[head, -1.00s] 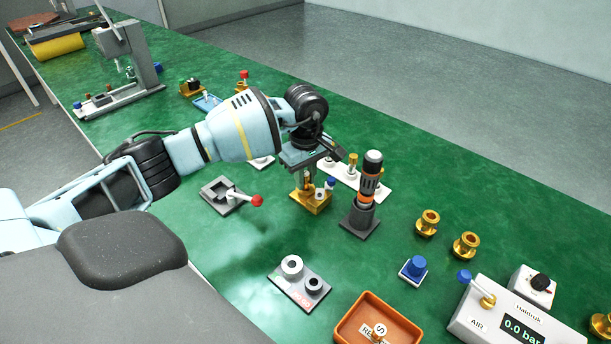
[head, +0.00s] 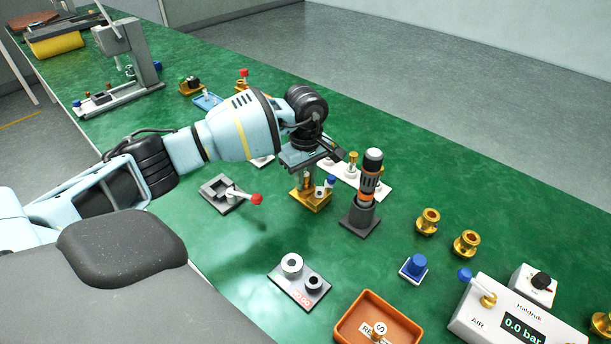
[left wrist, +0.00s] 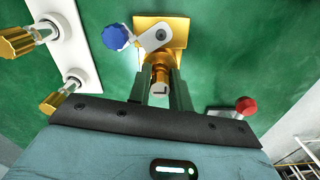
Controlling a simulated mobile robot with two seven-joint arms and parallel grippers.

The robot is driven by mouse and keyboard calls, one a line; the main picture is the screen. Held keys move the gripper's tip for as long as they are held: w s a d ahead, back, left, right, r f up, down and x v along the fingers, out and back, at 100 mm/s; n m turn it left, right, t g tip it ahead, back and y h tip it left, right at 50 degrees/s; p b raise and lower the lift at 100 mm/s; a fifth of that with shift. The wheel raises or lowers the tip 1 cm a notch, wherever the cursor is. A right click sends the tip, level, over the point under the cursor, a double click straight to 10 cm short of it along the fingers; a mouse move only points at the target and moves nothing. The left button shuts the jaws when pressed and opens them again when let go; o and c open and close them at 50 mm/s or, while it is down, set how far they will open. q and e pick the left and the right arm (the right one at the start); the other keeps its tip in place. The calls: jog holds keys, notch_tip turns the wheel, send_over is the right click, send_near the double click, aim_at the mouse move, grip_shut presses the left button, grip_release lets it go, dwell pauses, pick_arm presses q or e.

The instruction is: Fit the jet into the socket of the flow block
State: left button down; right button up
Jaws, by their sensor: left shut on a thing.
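The flow block (head: 311,201) is a gold block on the green bench, below my left gripper (head: 305,181). It also shows in the left wrist view (left wrist: 176,24), with a grey plate (left wrist: 155,40) and a blue knob (left wrist: 115,36) at it. The jet (left wrist: 160,78) is a small brass piece with a slotted end, between the fingers of my left gripper (left wrist: 162,92). The gripper is shut on it, close to the block. The socket is hidden behind the jet, so I cannot tell how far the jet sits in it. My right gripper is not in view.
A dark upright tool with an orange band (head: 367,190) stands close to the right of the block. A white rack (head: 376,187) with brass pieces lies behind it. A grey fixture with a red-knobbed lever (head: 256,199) is at left. An orange tray (head: 345,327) is in front.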

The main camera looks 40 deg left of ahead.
pick_arm(q)
jog(key=c, duration=1.2)
grip_release()
jog(key=shift+r, duration=3.95)
